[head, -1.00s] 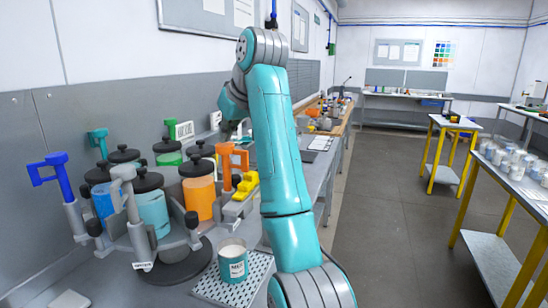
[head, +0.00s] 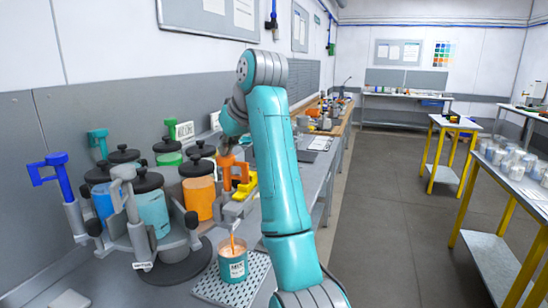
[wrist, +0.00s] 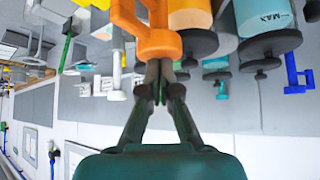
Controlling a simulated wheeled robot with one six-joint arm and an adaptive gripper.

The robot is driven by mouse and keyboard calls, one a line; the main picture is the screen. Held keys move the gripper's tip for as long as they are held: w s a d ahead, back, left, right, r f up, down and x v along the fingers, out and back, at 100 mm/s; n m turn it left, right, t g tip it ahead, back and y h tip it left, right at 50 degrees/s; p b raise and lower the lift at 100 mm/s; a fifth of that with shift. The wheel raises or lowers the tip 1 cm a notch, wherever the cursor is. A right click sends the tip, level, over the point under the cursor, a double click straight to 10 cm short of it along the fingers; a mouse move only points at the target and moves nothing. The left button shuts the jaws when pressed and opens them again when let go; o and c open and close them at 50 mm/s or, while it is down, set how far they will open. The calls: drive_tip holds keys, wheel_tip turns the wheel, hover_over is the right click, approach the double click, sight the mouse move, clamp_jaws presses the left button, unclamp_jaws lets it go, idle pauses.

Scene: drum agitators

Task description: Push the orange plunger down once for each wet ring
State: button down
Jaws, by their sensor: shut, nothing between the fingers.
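The orange plunger (head: 228,170) stands at the right of the round dispenser, pressed low. My gripper (head: 230,148) is shut and empty, pointing down with its fingertips at the top of the orange handle. In the wrist view the closed fingertips (wrist: 159,68) meet the orange handle (wrist: 158,40); they look in contact. I cannot make out any wet rings.
Blue (head: 50,168), teal (head: 97,136), green (head: 168,145) and grey (head: 122,172) plungers stand around the dispenser. A yellow part (head: 244,182) sits right of the orange plunger. A small pale block (head: 70,299) is at the lower left. The aisle at right is clear.

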idle(0.3)
drive_tip(key=shift+r, duration=2.25)
drive_tip(key=shift+f, duration=0.1)
drive_tip(key=shift+f, duration=2.25)
drive_tip(key=shift+r, duration=2.35)
drive_tip(key=shift+f, duration=0.15)
